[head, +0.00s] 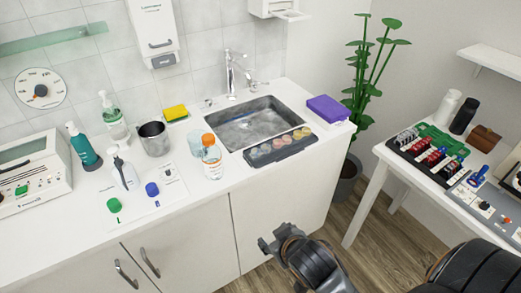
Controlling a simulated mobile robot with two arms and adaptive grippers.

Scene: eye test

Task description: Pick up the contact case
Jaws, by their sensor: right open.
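A green round cap (114,205) and a blue round cap (152,189) sit on a flat white piece at the front left of the white counter. They look like the lids of the contact case, but I cannot make out its white body against the counter. My right gripper (280,241) is open and empty in front of the cabinet doors, to the right of the caps and apart from them. My left gripper is not in view.
The white counter (195,200) holds a white bottle (126,173), an orange-capped bottle (212,162), a metal cup (154,140) and a dark tray (262,156) by the sink (240,128). A side table (375,190) with instruments and a potted plant (372,75) stand at right.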

